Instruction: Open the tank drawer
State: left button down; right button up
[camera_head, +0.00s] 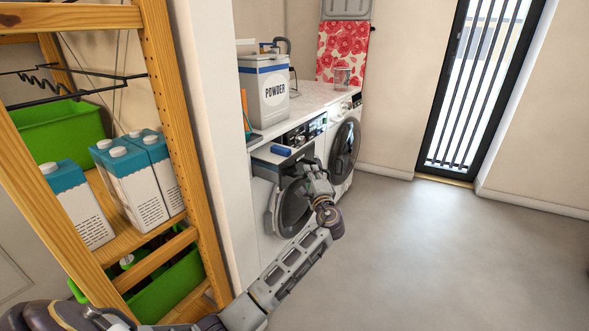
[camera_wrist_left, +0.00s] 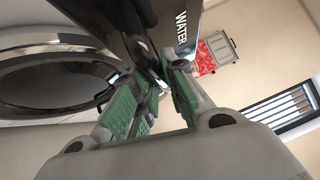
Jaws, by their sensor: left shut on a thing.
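The tank drawer shows in the left wrist view as a dark, glossy panel (camera_wrist_left: 135,25) lettered "WATER", close above the fingers. My left gripper (camera_wrist_left: 155,82) has green finger pads closed on the lower edge of this panel. In the head view my left gripper (camera_head: 312,168) is at the upper front of the nearer white machine (camera_head: 268,215), in front of its round door (camera_head: 293,208). The gripped edge is hidden there by the hand. My right gripper is not in view.
A second front-loading machine (camera_head: 343,150) stands beyond the first. A powder container (camera_head: 265,97) stands on the counter (camera_head: 312,98); a blue object (camera_head: 281,150) is at the nearer machine's top front. A wooden shelf (camera_head: 165,80) with cartons is at left. Floor (camera_head: 440,250) at right is clear.

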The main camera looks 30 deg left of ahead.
pick_arm(q)
jog(key=d, duration=1)
jog(key=shift+s+d, duration=0.3)
jog(key=shift+s, duration=0.1)
jog(key=c, duration=1.5)
grip_release()
jog(key=shift+o, duration=0.2)
jog(key=shift+r, duration=0.1)
